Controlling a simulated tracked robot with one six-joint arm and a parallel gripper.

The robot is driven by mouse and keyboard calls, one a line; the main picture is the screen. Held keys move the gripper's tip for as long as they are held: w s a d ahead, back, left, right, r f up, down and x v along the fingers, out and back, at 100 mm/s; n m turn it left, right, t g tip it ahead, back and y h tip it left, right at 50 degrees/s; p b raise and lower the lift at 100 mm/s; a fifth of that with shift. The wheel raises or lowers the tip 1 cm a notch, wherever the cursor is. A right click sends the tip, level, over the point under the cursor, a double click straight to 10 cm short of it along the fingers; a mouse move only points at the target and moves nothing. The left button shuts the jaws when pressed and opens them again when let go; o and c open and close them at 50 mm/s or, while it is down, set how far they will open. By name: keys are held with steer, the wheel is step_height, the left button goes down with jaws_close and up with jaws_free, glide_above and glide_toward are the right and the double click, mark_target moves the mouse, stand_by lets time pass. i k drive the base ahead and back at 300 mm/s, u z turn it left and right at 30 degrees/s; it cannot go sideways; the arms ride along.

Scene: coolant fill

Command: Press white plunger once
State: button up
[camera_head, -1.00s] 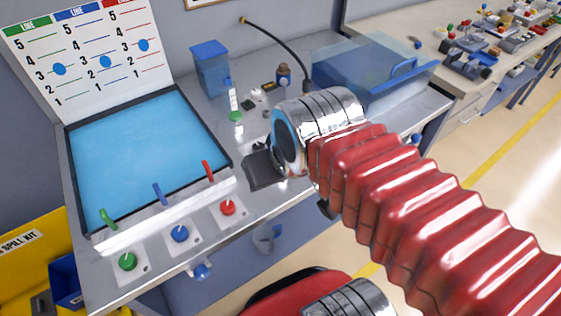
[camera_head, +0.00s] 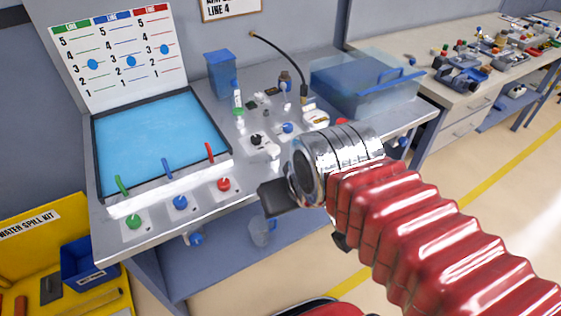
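I cannot make out a clear white plunger in the body camera view. Small white parts stand on the metal bench: a white block with a dark knob (camera_head: 258,142), a white part (camera_head: 315,117) just behind my wrist, and a narrow white piece with green ends (camera_head: 238,101). My gripper (camera_head: 284,198) shows as dark finger parts below the chrome wrist, at the bench's front edge and apart from these parts. The wrist hides part of it, and its opening is not clear. I see nothing held in it.
A blue-watered basin (camera_head: 155,145) with green, blue and red levers fills the bench's left side, with colored knobs in front. A clear blue bin (camera_head: 365,80) stands behind my wrist. A blue-lidded container (camera_head: 221,75) and a curved black hose (camera_head: 290,55) stand at the back.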

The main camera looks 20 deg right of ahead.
mark_target(272, 150)
steer(key=k, duration=0.2)
steer(key=z, duration=0.05)
steer(key=i, duration=0.8)
steer(key=u, duration=0.75)
